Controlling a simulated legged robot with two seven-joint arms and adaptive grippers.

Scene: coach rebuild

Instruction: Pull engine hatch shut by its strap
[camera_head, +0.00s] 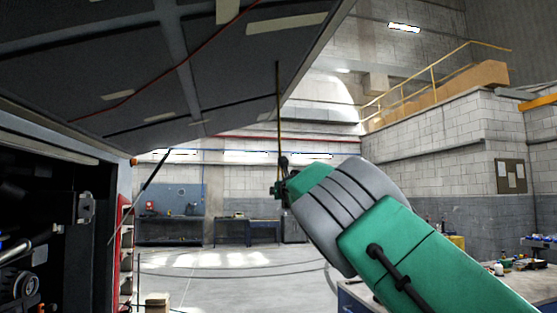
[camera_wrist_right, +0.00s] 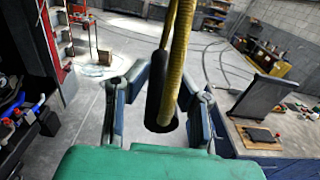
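The engine hatch (camera_head: 215,75) is a dark panel raised high across the upper left of the head view. A thin yellowish strap (camera_head: 279,110) hangs straight down from near its outer edge. My right gripper (camera_head: 282,180) is at the strap's lower end, on a green and grey arm from the lower right. The fingers stand apart on either side, with gaps visible. My left gripper is not in view.
The dark engine bay (camera_head: 50,235) is at the left, under the hatch, with a thin strut (camera_head: 140,195) beside it. A workbench (camera_wrist_right: 265,125) with items stands at the right. The floor (camera_head: 215,270) between is largely clear.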

